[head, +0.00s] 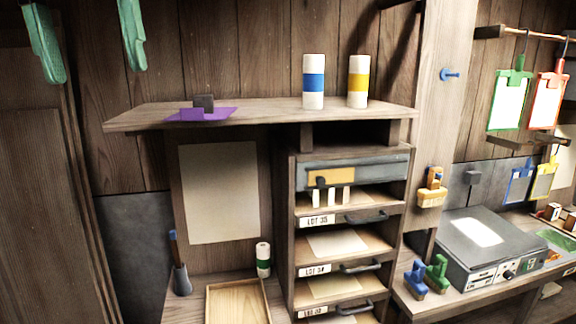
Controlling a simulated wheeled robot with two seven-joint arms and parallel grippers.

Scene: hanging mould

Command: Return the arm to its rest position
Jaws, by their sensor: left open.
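My left gripper (97,74) shows at the top left of the head view as two pale green fingers pointing down. They are wide apart, with nothing between them. The rest of this arm is out of the frame. The gripper appears above and to the left of the wooden shelf (258,112). My right gripper does not show.
A labelled drawer rack (297,228) is below. Green (509,100) and red (547,100) frames hang at right.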

